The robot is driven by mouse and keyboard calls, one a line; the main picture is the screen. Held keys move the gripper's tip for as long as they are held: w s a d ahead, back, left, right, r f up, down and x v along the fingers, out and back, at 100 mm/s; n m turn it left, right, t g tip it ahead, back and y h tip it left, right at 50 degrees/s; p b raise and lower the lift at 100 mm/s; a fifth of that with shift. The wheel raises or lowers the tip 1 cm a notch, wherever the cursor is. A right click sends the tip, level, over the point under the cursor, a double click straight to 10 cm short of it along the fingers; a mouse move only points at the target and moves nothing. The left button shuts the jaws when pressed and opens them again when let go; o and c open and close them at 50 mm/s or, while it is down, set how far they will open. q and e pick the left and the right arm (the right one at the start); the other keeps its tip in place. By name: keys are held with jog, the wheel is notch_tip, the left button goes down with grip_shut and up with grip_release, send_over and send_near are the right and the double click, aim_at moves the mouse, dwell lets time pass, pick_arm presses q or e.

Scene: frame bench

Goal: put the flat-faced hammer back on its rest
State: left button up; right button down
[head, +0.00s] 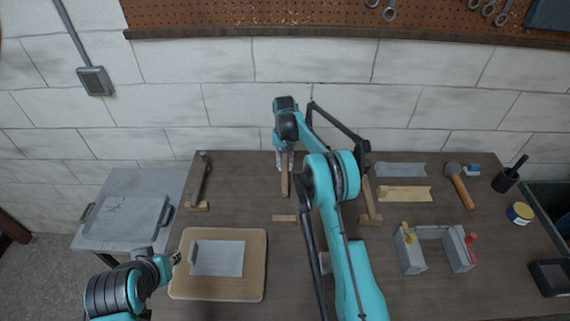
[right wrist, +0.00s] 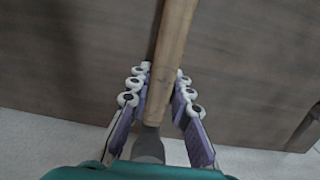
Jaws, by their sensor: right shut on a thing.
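My right gripper (head: 283,162) is at the back middle of the bench, shut around a wooden-handled tool (head: 285,182), which I take for the flat-faced hammer. In the right wrist view the fingers (right wrist: 158,95) lie on both sides of its handle (right wrist: 172,60), and grey metal (right wrist: 149,146) shows close to the palm. The tool's face is hidden. A small wooden block (head: 284,218) lies at the near end of the handle; I cannot tell if they touch. My left gripper (head: 174,259) is beside the board at the left; its opening is unclear.
A dark-handled tool (head: 201,180) rests on wood at the left. Another wooden stand (head: 370,205) is right of my arm. An orange-handled hammer (head: 461,187), a grey fixture (head: 409,252), a black cup (head: 507,182) and a tin (head: 519,213) are at the right. A board (head: 258,265) is front left.

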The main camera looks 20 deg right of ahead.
jog(key=shift+f+b, duration=0.35)
jog(key=shift+f, duration=0.2)
jog(key=c, duration=1.3)
grip_release()
jog(key=shift+r, duration=0.1)
